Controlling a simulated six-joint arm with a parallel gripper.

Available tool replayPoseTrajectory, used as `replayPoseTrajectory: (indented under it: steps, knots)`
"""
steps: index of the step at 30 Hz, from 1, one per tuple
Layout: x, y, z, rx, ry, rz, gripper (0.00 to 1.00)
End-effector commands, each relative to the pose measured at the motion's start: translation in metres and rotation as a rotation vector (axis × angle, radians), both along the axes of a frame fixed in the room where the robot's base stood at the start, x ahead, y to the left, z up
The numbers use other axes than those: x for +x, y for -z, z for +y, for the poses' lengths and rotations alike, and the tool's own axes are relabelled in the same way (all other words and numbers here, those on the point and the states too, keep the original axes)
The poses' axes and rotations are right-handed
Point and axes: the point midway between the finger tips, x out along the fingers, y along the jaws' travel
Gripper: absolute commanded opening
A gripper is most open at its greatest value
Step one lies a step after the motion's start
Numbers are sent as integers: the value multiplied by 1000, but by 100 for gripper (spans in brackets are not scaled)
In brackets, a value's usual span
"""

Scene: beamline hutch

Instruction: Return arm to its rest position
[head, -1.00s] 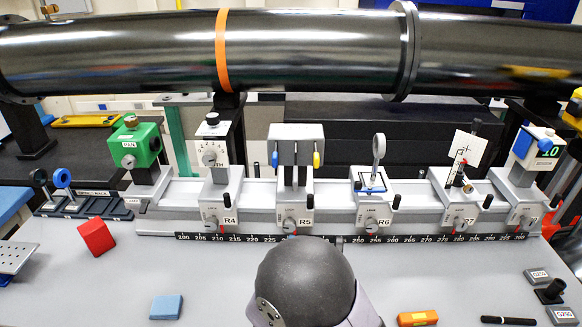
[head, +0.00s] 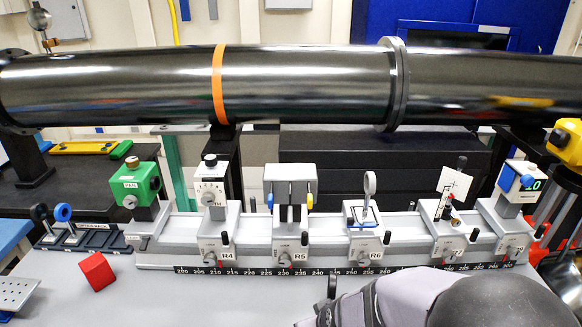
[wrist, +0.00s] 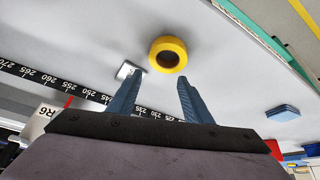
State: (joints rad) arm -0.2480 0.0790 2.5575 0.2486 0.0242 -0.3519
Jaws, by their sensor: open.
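My arm (head: 400,300) shows at the lower right of the head view, in front of the right half of the rail; the jaws cannot be made out there. In the wrist view my gripper (wrist: 159,80) has two blue-grey fingers spread apart with nothing held between them. A yellow ring (wrist: 155,45) lies on the grey surface beyond the fingertips, apart from them. A small pale plate (wrist: 128,68) is close by the left fingertip in that picture; whether they touch cannot be told.
A graduated rail (head: 160,262) with several mounted devices runs across the bench under a large dark pipe (head: 310,88). A red block (head: 97,271) lies at front left. A blue block (wrist: 283,112) shows in the wrist view. The bench between red block and arm looks clear.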

Motion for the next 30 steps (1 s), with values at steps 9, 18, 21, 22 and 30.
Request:
replayPoseTrajectory:
  steps: [9, 18, 21, 22, 30]
  knots:
    - [-81, -34, -63, -8, 232, 343, 45]
    - [-120, -48, -88, -43, 342, 478, 45]
    - [-121, -48, -89, -44, 346, 483, 45]
    - [-121, -48, -89, -44, 345, 483, 45]
    - [-121, -48, -89, -44, 345, 483, 45]
